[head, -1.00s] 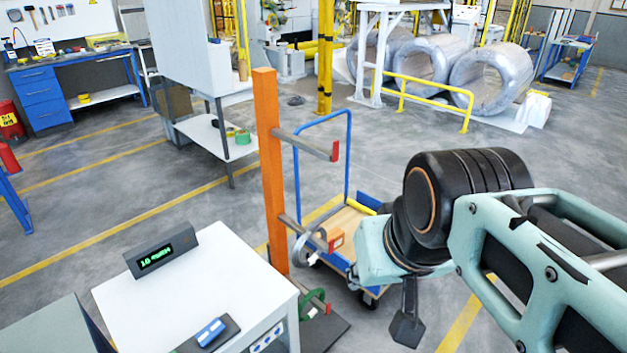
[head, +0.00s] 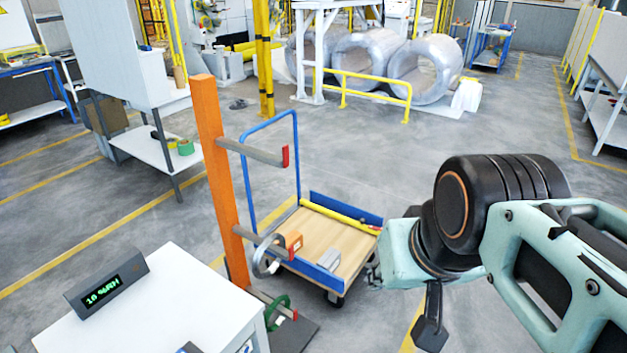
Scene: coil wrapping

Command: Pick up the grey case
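A small grey box-shaped object (head: 328,262), which looks like the grey case, lies on the wooden bed of the blue cart (head: 345,242), near its front edge. My gripper (head: 430,335) hangs below my wrist, to the right of the cart and apart from it. It is small and dark here, and I cannot see whether its fingers are open or shut. I see nothing clearly held in it.
A yellow bar (head: 342,219) lies across the cart. A white table (head: 165,310) bears a display. Floor right of the cart is clear.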

